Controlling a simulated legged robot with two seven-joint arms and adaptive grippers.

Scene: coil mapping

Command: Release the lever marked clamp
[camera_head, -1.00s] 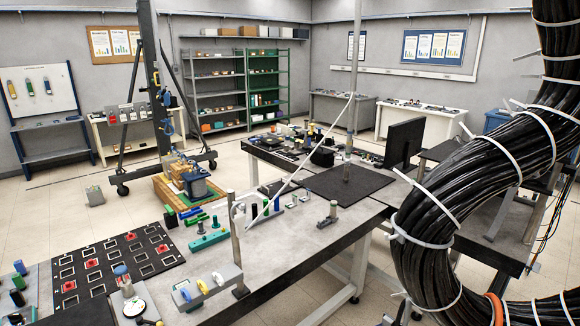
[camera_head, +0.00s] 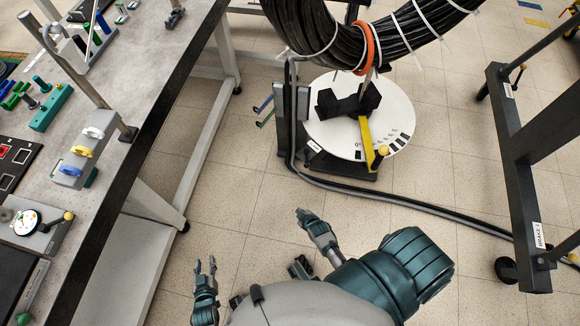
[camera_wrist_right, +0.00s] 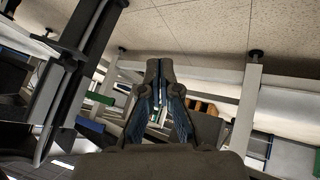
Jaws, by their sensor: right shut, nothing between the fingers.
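A yellow lever (camera_head: 366,141) with a yellow knob (camera_head: 383,150) stands at the front of a round white plate (camera_head: 330,135) on the floor, under a black cable coil (camera_head: 310,30). I cannot read a clamp mark on it. A second yellow-knobbed lever (camera_head: 569,254) is on the right-hand dark frame, beside a label that seems to read brake. My right gripper (camera_head: 303,214) is below the plate in the picture, apart from the levers. Its fingertips meet with nothing between them in the right wrist view (camera_wrist_right: 159,66). My left gripper (camera_head: 205,264) has its fingers apart, empty, near the bench.
A workbench (camera_head: 150,60) with parts and small fixtures fills the left. A dark metal frame (camera_head: 530,160) stands at the right. A black cable (camera_head: 420,208) crosses the floor below the plate.

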